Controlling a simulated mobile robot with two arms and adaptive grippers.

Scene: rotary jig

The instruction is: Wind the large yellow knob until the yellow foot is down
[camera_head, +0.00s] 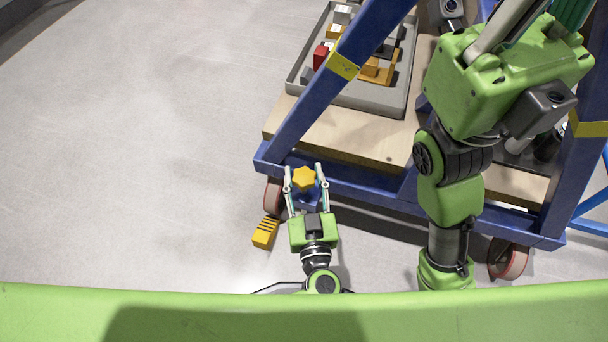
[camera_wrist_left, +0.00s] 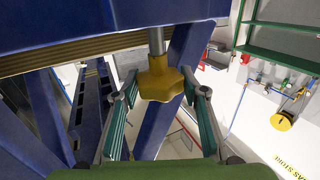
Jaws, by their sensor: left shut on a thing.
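The large yellow knob (camera_head: 304,179) is lobed and sits at the near left corner of the blue frame. My left gripper (camera_head: 305,168) reaches it from the near side and is shut on it, one finger on each side. The left wrist view shows the knob (camera_wrist_left: 160,80) close up, under a metal shaft, between the fingers (camera_wrist_left: 160,105). A yellow ribbed block (camera_head: 265,232), seemingly the foot, is at floor height left of the gripper; whether it touches the floor cannot be told. My right gripper (camera_head: 530,35) is raised at the upper right, its fingertips cut off by the picture edge.
The blue frame (camera_head: 300,125) carries a wooden deck (camera_head: 310,125) with a grey tray (camera_head: 360,101) of small parts. Red-rimmed casters (camera_head: 508,258) stand below the frame. The grey floor (camera_head: 130,150) on the left is clear. My right arm stands in front of the frame's right side.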

